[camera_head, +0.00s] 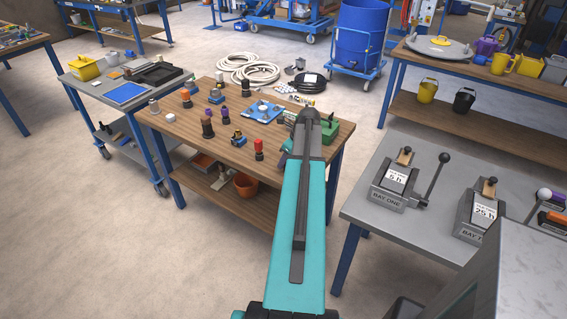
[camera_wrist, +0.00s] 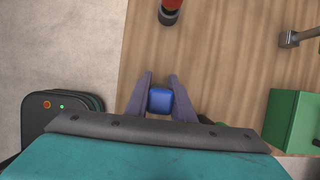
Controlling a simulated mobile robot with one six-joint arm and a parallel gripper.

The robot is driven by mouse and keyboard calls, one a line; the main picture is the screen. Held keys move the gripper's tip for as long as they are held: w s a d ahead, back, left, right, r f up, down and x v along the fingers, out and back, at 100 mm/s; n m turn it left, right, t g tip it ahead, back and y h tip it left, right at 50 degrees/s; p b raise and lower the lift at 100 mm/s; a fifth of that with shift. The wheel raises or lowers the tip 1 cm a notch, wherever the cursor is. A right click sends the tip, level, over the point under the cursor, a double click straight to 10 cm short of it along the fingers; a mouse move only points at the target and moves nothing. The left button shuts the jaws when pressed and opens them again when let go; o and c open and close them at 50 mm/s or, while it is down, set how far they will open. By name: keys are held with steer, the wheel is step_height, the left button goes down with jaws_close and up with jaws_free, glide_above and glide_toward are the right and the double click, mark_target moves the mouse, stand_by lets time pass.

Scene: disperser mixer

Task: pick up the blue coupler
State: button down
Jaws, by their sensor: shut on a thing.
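The blue coupler (camera_wrist: 160,100) is a small blue block-like piece in the wrist view, just above the lower middle. My gripper (camera_wrist: 159,76) has a dark finger on either side of it and is shut on it. The wooden tabletop shows behind it; I cannot tell whether the coupler touches the table or is raised.
A red-topped dark fitting (camera_wrist: 170,12) stands ahead of my fingers; it also shows in the head view (camera_head: 258,150). A green box (camera_wrist: 291,122) is to the right, with a metal tool (camera_wrist: 291,39) beyond it. Several other fittings stand left on the bench.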

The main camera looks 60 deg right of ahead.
steer(key=shift+r, duration=0.15)
steer(key=shift+r+b, duration=0.7)
steer(key=shift+r, duration=0.85)
steer(key=s+a+b, duration=0.4)
steer(key=s+a, duration=0.5)
steer(key=s, duration=0.1)
steer(key=shift+r, duration=0.45)
steer(key=shift+a+b, duration=0.1)
steer(key=shift+b, duration=0.45)
steer(key=b, duration=0.4)
steer(key=shift+s+a, duration=0.15)
steer(key=shift+s, duration=0.05)
steer(key=s+a+b, duration=0.1)
steer(key=b, duration=0.4)
steer(key=shift+r, duration=0.1)
steer(key=shift+s+a+r+b, duration=0.15)
steer(key=shift+a+r+b, duration=0.1)
steer(key=shift+b, duration=0.5)
